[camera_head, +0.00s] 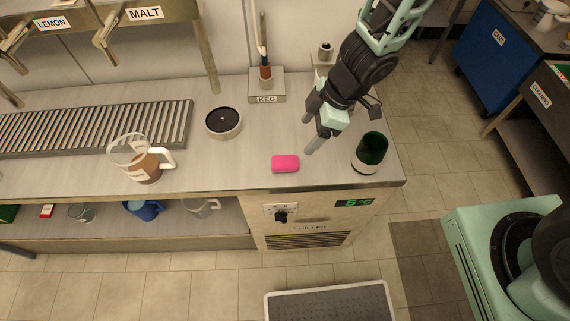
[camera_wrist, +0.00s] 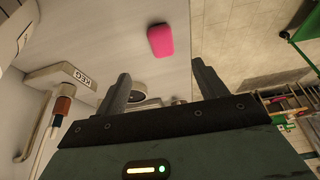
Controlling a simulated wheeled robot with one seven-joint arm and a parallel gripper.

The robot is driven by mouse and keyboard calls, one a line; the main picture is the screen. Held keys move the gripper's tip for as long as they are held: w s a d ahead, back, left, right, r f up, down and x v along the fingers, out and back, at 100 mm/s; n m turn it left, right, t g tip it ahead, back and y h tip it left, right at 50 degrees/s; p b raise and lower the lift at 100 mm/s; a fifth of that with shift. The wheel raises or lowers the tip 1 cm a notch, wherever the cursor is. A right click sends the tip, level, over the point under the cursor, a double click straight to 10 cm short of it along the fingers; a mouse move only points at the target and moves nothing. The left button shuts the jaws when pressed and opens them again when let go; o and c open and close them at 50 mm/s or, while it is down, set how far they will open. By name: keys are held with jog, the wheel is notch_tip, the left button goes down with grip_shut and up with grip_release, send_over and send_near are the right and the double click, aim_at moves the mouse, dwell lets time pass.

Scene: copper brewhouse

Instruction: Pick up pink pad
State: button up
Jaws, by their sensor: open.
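The pink pad (camera_head: 285,164) lies flat on the grey counter (camera_head: 240,170), near its front edge. It is a small rounded block. In the wrist view the pink pad (camera_wrist: 160,41) shows beyond the fingertips, roughly between their lines, with nothing touching it. My gripper (camera_head: 311,133) is above the counter, up and to the right of the pad in the head view. Its two fingers are spread apart and empty, as the wrist view also shows (camera_wrist: 163,80).
A dark green cup (camera_head: 371,150) stands right of the pad near the counter's right end. A round black-topped dish (camera_head: 223,121) and a glass jug (camera_head: 131,160) stand to the left. A KEG block (camera_head: 267,86) is behind. The counter around the pad is clear.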

jog(key=b, duration=0.3)
send_over(288, 160)
jog(key=d, duration=0.2)
jog(key=f, duration=0.6)
jog(key=shift+d+f, duration=0.2)
jog(key=shift+f, duration=0.1)
jog(key=shift+x, duration=2.7)
jog(key=shift+s, duration=0.15)
jog(key=c, duration=1.1)
